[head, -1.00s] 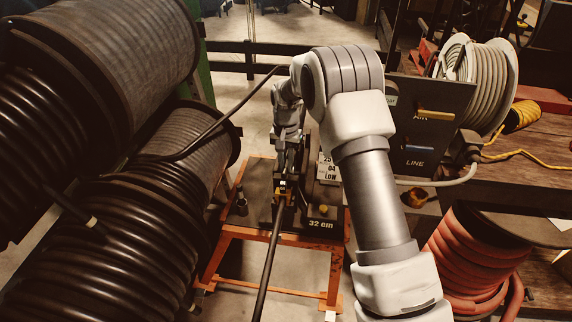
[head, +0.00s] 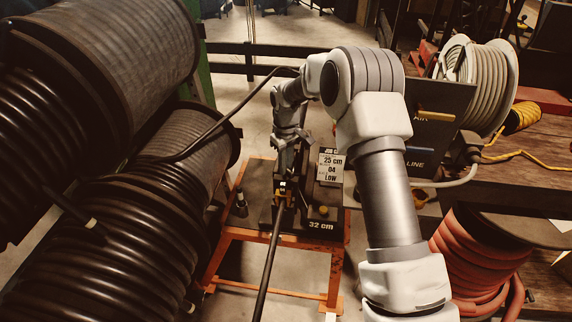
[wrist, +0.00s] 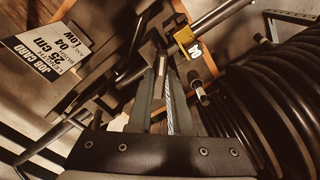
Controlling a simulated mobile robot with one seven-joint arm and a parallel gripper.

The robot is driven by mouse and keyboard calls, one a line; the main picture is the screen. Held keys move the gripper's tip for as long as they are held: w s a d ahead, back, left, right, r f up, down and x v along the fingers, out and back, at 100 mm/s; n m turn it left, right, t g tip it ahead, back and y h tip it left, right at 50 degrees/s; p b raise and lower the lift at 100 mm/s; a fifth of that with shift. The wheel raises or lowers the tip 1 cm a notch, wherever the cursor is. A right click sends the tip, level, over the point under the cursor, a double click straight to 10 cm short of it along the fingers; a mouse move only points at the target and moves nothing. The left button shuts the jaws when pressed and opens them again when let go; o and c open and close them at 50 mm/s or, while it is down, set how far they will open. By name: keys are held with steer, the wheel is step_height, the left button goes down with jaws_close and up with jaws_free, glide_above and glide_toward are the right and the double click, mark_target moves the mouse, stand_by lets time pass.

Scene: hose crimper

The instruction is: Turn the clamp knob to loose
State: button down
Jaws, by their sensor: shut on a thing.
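The crimper stand (head: 268,232) is an orange-framed bench with dark machine parts on top. A black hose (head: 268,268) runs up into the clamp, which has yellow-orange parts (head: 283,196). My gripper (head: 285,172) points down just above the clamp. In the wrist view, the long fingers of my gripper (wrist: 160,62) reach to a dark part, apparently the clamp knob, and are shut on it. The knob is mostly hidden by the fingers, and its setting cannot be read.
A job card (head: 331,168) reading 25 cm, 04, LOW stands right of my gripper; it also shows in the wrist view (wrist: 52,48). Large black hose reels (head: 150,190) crowd the left. A panel (head: 440,125) marked AIR and LINE and a red hose reel (head: 470,262) stand right.

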steer(key=n, duration=0.4)
steer(key=shift+n+p, duration=0.45)
steer(key=shift+n, duration=1.65)
steer(key=c, duration=0.8)
jaws_free()
steer(key=shift+c, duration=0.2)
step_height(320, 180, up, 18)
steer(key=p, duration=0.1)
steer(key=shift+f, duration=0.25)
